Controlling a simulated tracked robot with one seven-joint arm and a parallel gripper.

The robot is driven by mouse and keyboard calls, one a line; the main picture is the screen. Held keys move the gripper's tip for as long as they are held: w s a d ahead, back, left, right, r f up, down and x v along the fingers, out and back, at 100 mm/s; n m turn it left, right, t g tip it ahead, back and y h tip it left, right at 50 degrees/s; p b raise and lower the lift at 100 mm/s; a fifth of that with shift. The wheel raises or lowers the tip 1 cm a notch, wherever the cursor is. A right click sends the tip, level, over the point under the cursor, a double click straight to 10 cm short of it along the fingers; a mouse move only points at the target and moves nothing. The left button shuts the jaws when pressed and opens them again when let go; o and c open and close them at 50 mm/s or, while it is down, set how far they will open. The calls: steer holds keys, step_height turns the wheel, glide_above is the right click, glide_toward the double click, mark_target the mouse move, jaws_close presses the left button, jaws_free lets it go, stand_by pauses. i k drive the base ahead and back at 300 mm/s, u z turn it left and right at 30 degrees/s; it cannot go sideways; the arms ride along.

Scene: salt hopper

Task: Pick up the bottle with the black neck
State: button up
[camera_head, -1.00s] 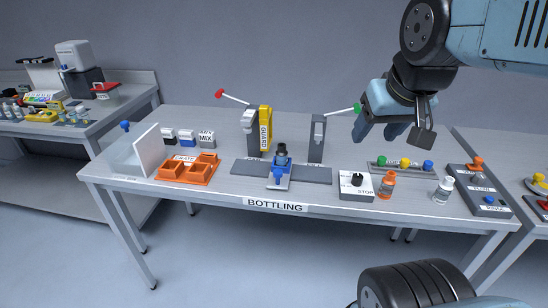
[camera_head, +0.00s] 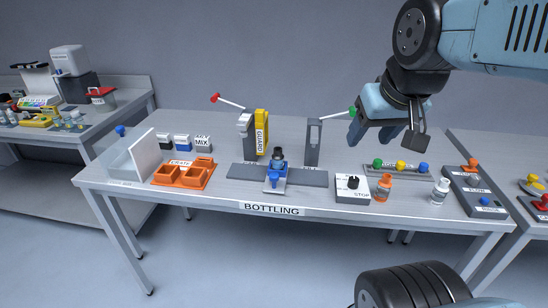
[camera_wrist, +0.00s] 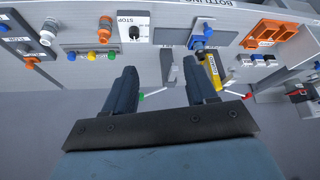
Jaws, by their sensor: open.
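A small bottle with a dark neck (camera_head: 279,155) stands upright in a blue holder (camera_head: 275,187) on a grey track in the middle of the bench. The blue holder also shows at the top of the wrist view (camera_wrist: 207,24), where the bottle is hard to make out. My gripper (camera_head: 370,132) is open and empty, in the air to the right of the bottle and well above the bench. Both fingers show apart in the wrist view (camera_wrist: 162,88), with nothing between them.
Near the right front stand an orange bottle (camera_head: 383,188), a white bottle (camera_head: 440,191) and a STOP box (camera_head: 352,187). A yellow guard post (camera_head: 262,132) and a grey post (camera_head: 312,142) rise behind the track. An orange crate (camera_head: 183,172) lies at left.

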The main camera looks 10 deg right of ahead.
mark_target(277, 162)
steer(key=u, duration=1.3)
steer(key=k, duration=1.3)
steer(key=z, duration=0.6)
steer(key=i, duration=0.95)
steer(key=z, duration=0.05)
